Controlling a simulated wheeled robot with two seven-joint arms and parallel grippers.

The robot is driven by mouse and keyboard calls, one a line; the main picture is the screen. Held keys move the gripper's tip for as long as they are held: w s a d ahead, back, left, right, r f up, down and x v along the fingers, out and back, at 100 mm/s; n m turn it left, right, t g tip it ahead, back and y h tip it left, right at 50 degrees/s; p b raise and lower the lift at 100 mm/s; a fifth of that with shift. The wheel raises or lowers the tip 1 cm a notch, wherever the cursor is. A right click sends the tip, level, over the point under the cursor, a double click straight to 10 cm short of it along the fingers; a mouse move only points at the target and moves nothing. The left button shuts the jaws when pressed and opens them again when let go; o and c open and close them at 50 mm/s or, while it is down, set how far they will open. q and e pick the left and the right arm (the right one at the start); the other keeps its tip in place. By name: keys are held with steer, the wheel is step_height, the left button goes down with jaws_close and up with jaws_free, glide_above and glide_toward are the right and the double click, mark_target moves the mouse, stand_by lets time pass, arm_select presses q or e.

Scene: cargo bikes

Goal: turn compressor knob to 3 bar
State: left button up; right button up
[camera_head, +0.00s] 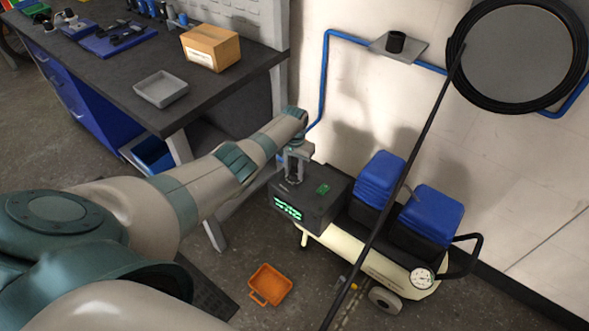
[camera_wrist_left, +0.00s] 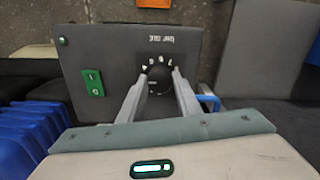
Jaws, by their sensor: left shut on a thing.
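The compressor (camera_head: 362,257) has a cream tank, blue motor covers and a dark control box (camera_head: 322,205) with a lit green display on its front. In the left wrist view, the round black knob (camera_wrist_left: 159,76) sits on the box top, with a dial of white marks (camera_wrist_left: 157,60) along its far side. My left gripper (camera_head: 294,180) reaches down onto the box top. In the left wrist view its two fingers (camera_wrist_left: 158,80) are shut on the knob, one on each side. The knob's pointer and exact setting are too small to read. My right gripper is not in view.
A green switch (camera_wrist_left: 93,82) is beside the knob on the box top. A dark workbench (camera_head: 118,75) with a cardboard box (camera_head: 211,47) and grey tray (camera_head: 160,89) stands at left. An orange tray (camera_head: 270,284) lies on the floor. A black hose crosses in front of the compressor.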

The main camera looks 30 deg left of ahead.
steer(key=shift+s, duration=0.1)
arm_select(q)
steer(key=o, duration=1.1)
steer(key=shift+c, duration=0.2)
steer(key=shift+r, duration=0.15)
steer(key=shift+r, duration=0.25)
step_height(320, 180, up, 9)
steer(key=p, duration=0.2)
step_height(320, 180, up, 7)
glide_above(294, 173)
steer(key=shift+d+r, duration=0.1)
steer(key=shift+r, duration=0.2)
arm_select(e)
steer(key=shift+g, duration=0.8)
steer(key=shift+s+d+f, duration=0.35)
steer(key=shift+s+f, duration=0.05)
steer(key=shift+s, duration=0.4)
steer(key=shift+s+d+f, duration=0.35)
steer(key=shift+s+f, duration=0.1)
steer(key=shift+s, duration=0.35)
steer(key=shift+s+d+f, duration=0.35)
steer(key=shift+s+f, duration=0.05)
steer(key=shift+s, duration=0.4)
